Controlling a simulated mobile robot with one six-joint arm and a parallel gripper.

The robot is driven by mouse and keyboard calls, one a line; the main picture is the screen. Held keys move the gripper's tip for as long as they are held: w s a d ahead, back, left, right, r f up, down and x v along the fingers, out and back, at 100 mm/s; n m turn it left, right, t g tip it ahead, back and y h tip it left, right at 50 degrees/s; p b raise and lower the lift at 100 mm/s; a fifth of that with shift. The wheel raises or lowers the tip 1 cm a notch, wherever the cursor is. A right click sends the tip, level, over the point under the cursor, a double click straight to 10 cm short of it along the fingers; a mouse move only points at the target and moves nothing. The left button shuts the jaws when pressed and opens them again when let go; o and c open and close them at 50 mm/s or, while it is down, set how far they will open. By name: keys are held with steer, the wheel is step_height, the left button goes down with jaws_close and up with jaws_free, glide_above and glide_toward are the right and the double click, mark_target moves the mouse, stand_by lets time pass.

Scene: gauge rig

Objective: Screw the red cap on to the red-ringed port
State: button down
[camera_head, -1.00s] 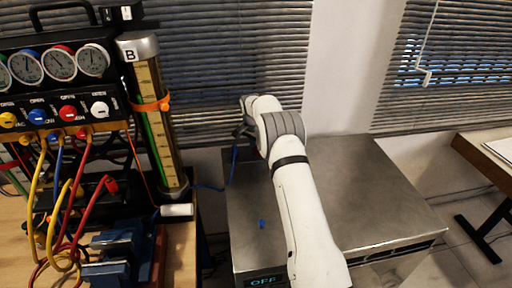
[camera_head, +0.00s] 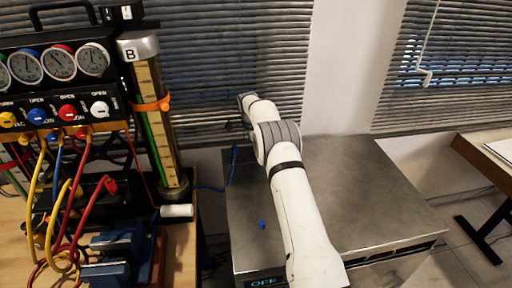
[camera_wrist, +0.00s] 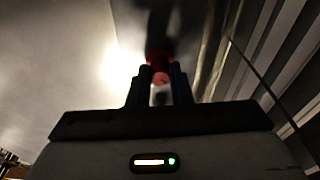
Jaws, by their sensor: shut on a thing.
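The red cap (camera_wrist: 160,63) sits between the two dark fingertips of my gripper (camera_wrist: 160,84) in the wrist view. The fingers are shut on it. A pale patch shows between the fingers below the cap. In the head view my white arm reaches over the grey metal box, and its links hide my gripper and the cap. I cannot make out the red-ringed port in either view. A dark, blurred shape lies beyond the cap in the wrist view, and I cannot tell what it is.
The grey metal box (camera_head: 360,205) has a small blue cap (camera_head: 262,225) on top and a blue hose (camera_head: 234,165) at its back left edge. The gauge manifold (camera_head: 55,95), coloured hoses and cylinder B (camera_head: 150,90) stand left. Window blinds are behind.

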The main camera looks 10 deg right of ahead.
steer(key=m, duration=0.3)
steer(key=shift+s+d+f+g, duration=0.15)
steer(key=shift+f+g, duration=0.1)
steer(key=shift+g, duration=0.05)
